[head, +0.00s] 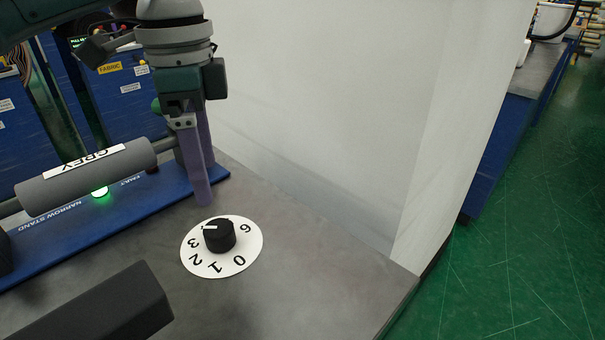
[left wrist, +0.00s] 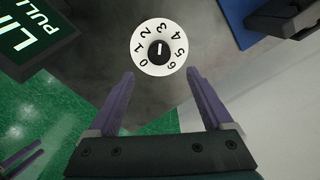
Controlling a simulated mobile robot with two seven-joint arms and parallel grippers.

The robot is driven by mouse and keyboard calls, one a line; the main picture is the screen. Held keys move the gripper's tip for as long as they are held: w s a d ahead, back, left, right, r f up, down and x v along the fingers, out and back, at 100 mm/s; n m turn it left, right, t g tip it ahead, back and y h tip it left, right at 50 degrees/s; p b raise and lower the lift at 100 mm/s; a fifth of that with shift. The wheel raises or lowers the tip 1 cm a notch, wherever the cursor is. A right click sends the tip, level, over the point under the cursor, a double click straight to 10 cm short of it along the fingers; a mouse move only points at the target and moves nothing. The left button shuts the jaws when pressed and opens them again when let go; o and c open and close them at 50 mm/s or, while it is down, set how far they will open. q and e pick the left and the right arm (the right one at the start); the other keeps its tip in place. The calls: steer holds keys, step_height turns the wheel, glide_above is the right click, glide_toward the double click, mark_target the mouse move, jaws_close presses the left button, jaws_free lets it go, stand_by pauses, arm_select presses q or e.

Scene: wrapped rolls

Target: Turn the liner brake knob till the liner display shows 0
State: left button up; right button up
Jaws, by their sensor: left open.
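The black liner brake knob (head: 219,235) sits on a white round dial (head: 248,256) on the grey tabletop. In the left wrist view the knob (left wrist: 159,51) has its white mark pointing at about 3. My left gripper (head: 203,198) points down just behind the knob, not touching it. Its purple fingers stand apart and empty in the left wrist view (left wrist: 160,73). The liner display (left wrist: 28,32) is partly seen at the top left of that view; its label is cut off and its number is out of frame. Purple fingers (left wrist: 20,160), likely my right gripper's, show at the lower left.
A grey roll (head: 85,178) labelled GREY lies over a blue narrow stand (head: 120,212) with a green light, left of the dial. A black block (head: 95,308) stands in front. A white wall (head: 320,110) rises behind. The tabletop right of the dial is clear.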

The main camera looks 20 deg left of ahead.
mark_target(218, 228)
arm_select(q)
step_height(218, 228, down, 9)
steer(key=shift+s+f+b, duration=0.1)
steer(key=shift+f+b, duration=0.05)
steer(key=shift+b, duration=0.6)
steer(key=shift+c, duration=0.2)
jaws_close()
